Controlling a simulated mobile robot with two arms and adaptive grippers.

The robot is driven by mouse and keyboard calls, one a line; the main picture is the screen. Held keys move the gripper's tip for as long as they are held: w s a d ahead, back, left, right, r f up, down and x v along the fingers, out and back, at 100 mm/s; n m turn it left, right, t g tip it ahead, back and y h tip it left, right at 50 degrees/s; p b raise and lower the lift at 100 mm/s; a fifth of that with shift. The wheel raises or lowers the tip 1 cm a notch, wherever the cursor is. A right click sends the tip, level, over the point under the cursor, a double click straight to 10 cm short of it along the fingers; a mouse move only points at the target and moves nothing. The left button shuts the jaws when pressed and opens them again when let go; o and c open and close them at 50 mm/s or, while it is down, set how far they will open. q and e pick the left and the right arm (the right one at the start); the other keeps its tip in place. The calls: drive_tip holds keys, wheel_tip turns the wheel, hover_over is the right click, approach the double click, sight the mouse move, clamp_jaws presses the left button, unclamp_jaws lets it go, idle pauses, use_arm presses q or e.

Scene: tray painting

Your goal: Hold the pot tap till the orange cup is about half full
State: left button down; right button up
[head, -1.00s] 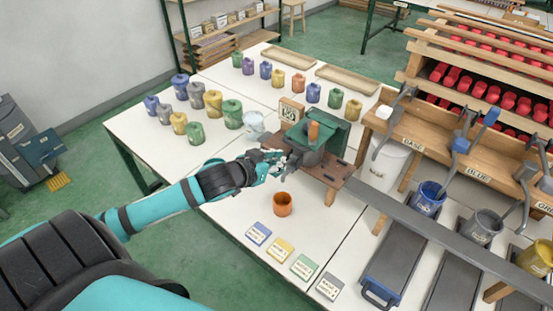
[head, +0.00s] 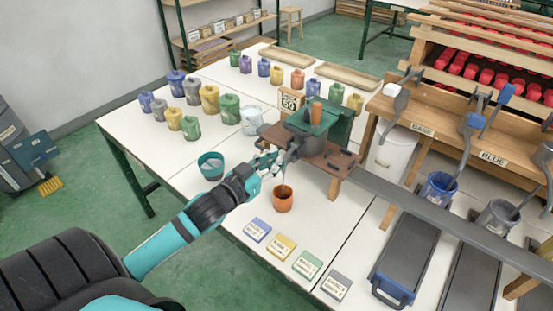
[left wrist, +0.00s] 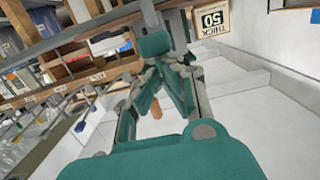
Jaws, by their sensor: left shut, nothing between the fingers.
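The grey pot (head: 312,147) with a green lid and an orange knob stands on a raised wooden stand. A thin grey stream (head: 284,182) falls from the tap side of the pot into the orange cup (head: 283,200). The cup stands upright on the white table below; its fill level is too small to tell. My left gripper (head: 274,161) is shut and empty, its fingertips at the tap side of the pot. I cannot tell exactly where they touch. In the left wrist view its closed fingers (left wrist: 170,72) show. My right gripper is not in view.
A teal cup (head: 211,167) with pale contents stands left of my gripper. Labelled cards, including a blue one (head: 257,230), lie in front of the orange cup. Coloured jars (head: 210,98) stand behind. A grey rail (head: 420,205) runs to the right.

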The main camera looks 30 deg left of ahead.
use_arm(q)
drive_tip(key=shift+f+p, duration=0.35)
drive_tip(key=shift+f, duration=0.1)
drive_tip(key=shift+s+f, duration=0.1)
drive_tip(key=shift+s, duration=0.05)
idle(0.8)
idle(1.1)
